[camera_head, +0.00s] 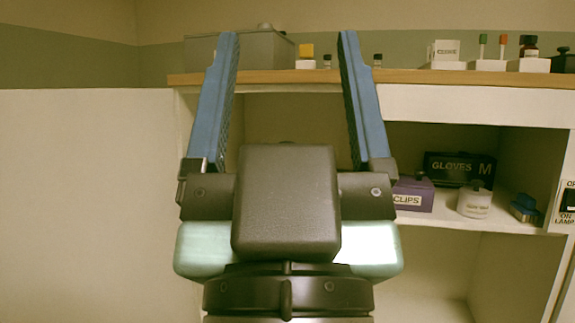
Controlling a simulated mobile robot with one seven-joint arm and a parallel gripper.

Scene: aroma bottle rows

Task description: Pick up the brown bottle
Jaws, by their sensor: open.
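My gripper (288,38) is in the middle of the head view, with its two blue fingers wide apart and pointing up and away. Nothing is held between them. A dark brown-red bottle (528,46) with a black cap stands upright on a white block at the right of the wooden counter top (424,77). It is well to the right of my gripper and apart from it. Two small dark bottles stand on the counter, one (327,61) seen between the fingers and one (377,61) just right of the right finger. Their colour is too small to tell.
A grey box (262,48) stands behind the fingers, beside a yellow-topped block (306,52). Below, a shelf holds a purple clips box (413,194), a gloves box (459,169) and a white jar (475,201).

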